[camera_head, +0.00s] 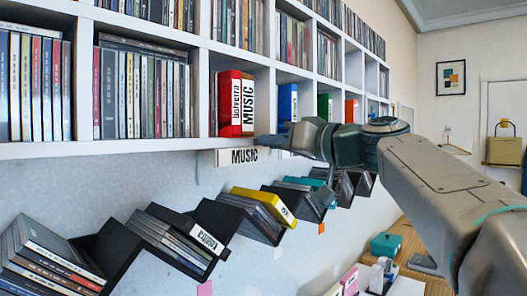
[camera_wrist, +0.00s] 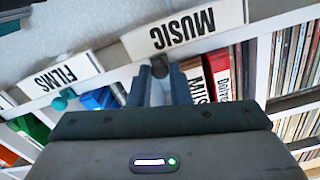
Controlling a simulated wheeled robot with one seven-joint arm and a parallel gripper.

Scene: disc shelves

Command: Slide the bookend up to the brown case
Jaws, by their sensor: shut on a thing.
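My gripper (camera_head: 265,141) is at the front edge of the shelf, just right of the red case in the head view. In the wrist view its two blue-grey fingers (camera_wrist: 160,90) are shut on a small dark knob (camera_wrist: 160,67), which seems to belong to the bookend. The bookend's body is hidden behind my fingers and wrist. Beside the fingers stand a white-labelled MUSIC case (camera_wrist: 198,82) and a red case (camera_wrist: 220,72); the red case also shows in the head view (camera_head: 229,100).
A MUSIC sign (camera_wrist: 185,32) hangs at the shelf edge beside my fingers, and a FILMS sign (camera_wrist: 57,76) is farther along. A teal knob (camera_wrist: 60,104) and a blue case (camera_head: 287,102) are in the neighbouring compartment. Sloping disc racks (camera_head: 265,205) stand below the shelf.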

